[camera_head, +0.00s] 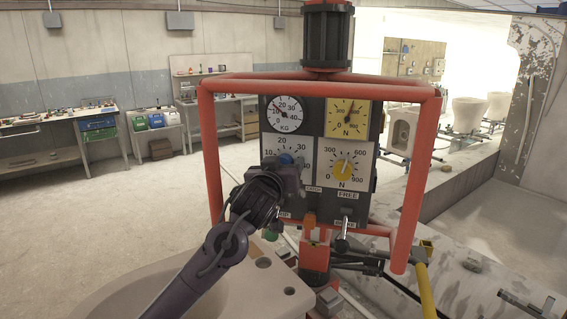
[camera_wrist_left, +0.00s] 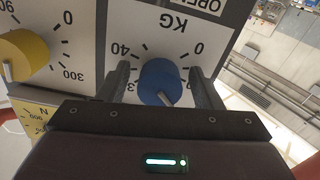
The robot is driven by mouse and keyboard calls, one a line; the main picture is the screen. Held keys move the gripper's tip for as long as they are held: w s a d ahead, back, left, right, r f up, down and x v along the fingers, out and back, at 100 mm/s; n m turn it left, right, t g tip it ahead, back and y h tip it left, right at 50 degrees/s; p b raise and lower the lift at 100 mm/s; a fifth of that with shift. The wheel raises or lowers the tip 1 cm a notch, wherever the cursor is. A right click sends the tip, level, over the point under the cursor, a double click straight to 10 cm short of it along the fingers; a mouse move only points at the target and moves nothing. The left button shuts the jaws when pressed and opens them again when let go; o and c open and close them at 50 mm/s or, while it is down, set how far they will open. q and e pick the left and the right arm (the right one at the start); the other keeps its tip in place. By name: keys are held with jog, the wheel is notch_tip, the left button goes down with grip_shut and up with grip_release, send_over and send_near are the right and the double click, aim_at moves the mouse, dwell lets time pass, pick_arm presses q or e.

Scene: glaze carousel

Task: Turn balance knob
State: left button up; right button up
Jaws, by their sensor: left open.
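A control panel (camera_head: 318,187) hangs inside a red tube frame. Its blue knob (camera_head: 287,158), on a KG dial, shows just above my left gripper (camera_head: 284,168). In the left wrist view the blue knob (camera_wrist_left: 160,83) sits between the two fingers of my left gripper (camera_wrist_left: 163,70), which are open with a gap on each side. A yellow knob (camera_head: 344,170) on an N dial is to the right of it; the yellow knob (camera_wrist_left: 23,56) also shows at the left in the wrist view. My right gripper is not in view.
Above the knobs are a white KG gauge (camera_head: 284,113) and a yellow N gauge (camera_head: 347,118). The red frame (camera_head: 209,160) surrounds the panel closely. Small levers (camera_head: 342,242) stick out below. A pale basin (camera_head: 245,290) is beneath my arm. Workbenches stand far back left.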

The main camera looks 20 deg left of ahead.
pick_arm(q)
jog(key=c, duration=1)
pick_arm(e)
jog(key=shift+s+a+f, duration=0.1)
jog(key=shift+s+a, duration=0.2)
pick_arm(q)
jog(key=m+b, duration=0.1)
jog(key=m, duration=0.2)
jog(key=shift+m+b, duration=0.4)
jog(key=shift+m, duration=0.9)
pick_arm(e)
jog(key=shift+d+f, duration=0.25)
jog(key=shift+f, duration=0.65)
pick_arm(q)
jog(key=o, duration=1)
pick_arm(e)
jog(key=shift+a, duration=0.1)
